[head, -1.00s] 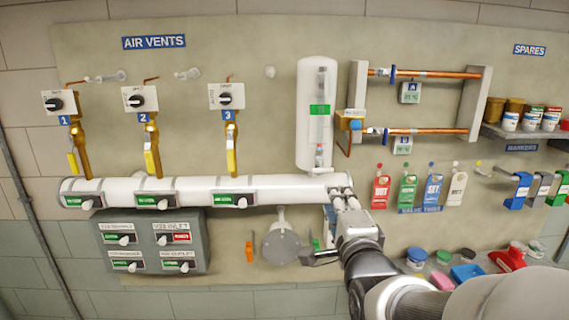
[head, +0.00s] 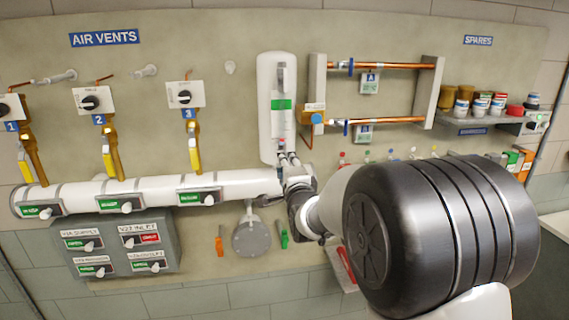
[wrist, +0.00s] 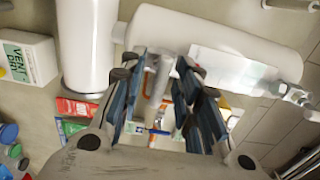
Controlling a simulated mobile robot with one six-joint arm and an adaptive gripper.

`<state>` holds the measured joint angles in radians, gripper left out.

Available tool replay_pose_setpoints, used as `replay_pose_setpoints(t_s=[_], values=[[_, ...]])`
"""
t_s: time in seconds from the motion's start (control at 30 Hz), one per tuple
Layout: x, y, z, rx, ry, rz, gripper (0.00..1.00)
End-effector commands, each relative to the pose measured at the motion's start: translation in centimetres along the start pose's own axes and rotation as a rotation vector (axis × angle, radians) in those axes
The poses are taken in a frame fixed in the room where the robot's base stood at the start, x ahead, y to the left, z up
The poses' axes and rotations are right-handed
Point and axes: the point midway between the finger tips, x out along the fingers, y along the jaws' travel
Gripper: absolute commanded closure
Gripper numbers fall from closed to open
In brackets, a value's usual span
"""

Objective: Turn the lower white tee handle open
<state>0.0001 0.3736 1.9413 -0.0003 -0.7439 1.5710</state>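The white upright cylinder (head: 264,105) has a clear gauge with a green label (head: 281,104) on its front. It lies sideways in the wrist view (wrist: 225,38). My gripper (head: 288,161) is at the cylinder's lower end and covers the fitting there in the head view. In the wrist view my gripper (wrist: 160,82) is open, with a blurred pale handle or stem (wrist: 158,78) between its dark fingers. Gaps seem to show on both sides of it. I take this as the lower white tee handle; its angle is unclear. Another pale fitting (wrist: 298,96) is at the gauge's far end.
The thick white pipe (head: 160,190) runs left just below my gripper. Copper pipes (head: 385,121) and an orange-and-blue fitting (head: 313,116) are close on the right. A grey round flange (head: 251,238) hangs below. My own arm hides the lower right wall.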

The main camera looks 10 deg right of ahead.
Motion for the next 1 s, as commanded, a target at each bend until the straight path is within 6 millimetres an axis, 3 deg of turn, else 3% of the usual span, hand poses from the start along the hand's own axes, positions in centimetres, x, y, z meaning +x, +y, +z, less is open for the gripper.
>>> replay_pose_setpoints(t_s=[0.27, 0.7, 1.0], values=[[0.09, 0.03, 0.0, 0.0, 0.0, 0.0, 0.7], [0.06, 0.0, 0.0, 0.0, 0.0, 0.0, 1.0], [0.06, 0.01, 0.0, -0.001, 0.0, 0.0, 1.0]])
